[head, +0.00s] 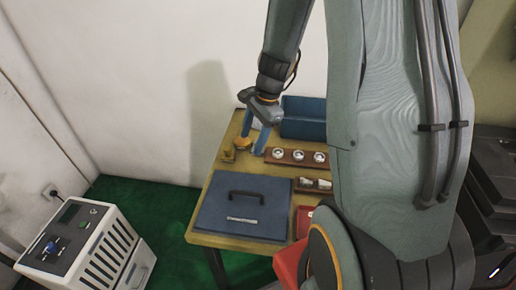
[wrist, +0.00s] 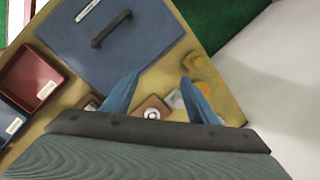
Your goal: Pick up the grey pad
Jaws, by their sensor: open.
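My gripper (head: 252,143) is open and empty, pointing down above the back left part of the wooden table (head: 212,212). In the wrist view its two blue fingers (wrist: 161,78) stand apart. A small pale grey piece (wrist: 174,99) shows between the fingers, partly hidden by the right one; it may be the grey pad, but I cannot tell for sure. A pale patch (head: 256,124) also shows behind the fingers in the head view. No other grey pad is clear.
A blue case (head: 242,194) with a dark handle fills the table's front. A brown rack (head: 283,158) holds bright rings, right of the gripper. A blue bin (head: 303,129) stands behind. Yellow pieces (head: 228,156) lie at the left edge. A red tray (wrist: 27,78) shows in the wrist view.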

